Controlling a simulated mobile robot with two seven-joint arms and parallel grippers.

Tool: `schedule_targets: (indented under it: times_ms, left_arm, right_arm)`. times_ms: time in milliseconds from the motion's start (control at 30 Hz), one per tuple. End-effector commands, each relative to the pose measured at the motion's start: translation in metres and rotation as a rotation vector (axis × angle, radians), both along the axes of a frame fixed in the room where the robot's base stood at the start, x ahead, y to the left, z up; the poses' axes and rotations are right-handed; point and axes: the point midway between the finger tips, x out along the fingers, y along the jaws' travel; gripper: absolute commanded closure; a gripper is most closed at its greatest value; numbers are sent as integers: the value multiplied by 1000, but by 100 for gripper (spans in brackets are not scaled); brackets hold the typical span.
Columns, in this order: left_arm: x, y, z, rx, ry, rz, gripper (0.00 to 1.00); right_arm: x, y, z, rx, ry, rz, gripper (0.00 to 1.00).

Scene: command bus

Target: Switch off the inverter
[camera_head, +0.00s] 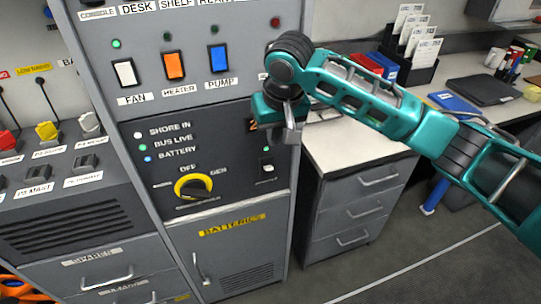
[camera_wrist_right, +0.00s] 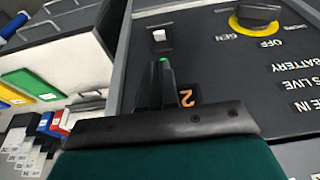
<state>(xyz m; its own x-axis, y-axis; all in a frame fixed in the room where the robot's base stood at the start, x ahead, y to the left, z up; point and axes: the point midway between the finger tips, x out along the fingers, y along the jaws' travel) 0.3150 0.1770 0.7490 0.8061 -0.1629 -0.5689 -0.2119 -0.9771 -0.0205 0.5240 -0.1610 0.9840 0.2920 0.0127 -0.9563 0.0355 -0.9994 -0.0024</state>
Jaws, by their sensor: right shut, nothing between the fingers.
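The small white rocker switch (camera_head: 267,168) sits at the right of the dark power panel, with a small label under it that is too small to read. I take it as the inverter switch. A green lamp above it is lit. The switch also shows in the wrist view (camera_wrist_right: 160,38), with the green lamp (camera_wrist_right: 164,61) close to the fingertips. My right gripper (camera_head: 291,138) is shut and empty, just to the right of and above the switch in the head view, pointing down. Its fingers (camera_wrist_right: 160,84) look apart from the switch. A panel number is partly hidden behind the gripper.
Fan (camera_head: 125,73), heater (camera_head: 174,65) and pump (camera_head: 218,59) rockers are above. A worktop (camera_head: 350,150) over drawers stands right, with books and binders.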

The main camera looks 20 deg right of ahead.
Motion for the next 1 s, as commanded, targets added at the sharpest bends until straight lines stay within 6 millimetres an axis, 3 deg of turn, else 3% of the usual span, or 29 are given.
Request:
schedule_targets:
  times_ms: [467, 800, 1000]
  left_arm:
    - [0, 0, -1, 0, 0, 0, 57]
    - [0, 0, -10, -1, 0, -1, 57]
    - [0, 0, -13, -1, 0, -1, 57]
  right_arm:
    - [2, -1, -6, -3, 2, -2, 100]
    - [19, 0, -63, -4, 3, -2, 100]
    - [27, 0, -87, -4, 1, -1, 100]
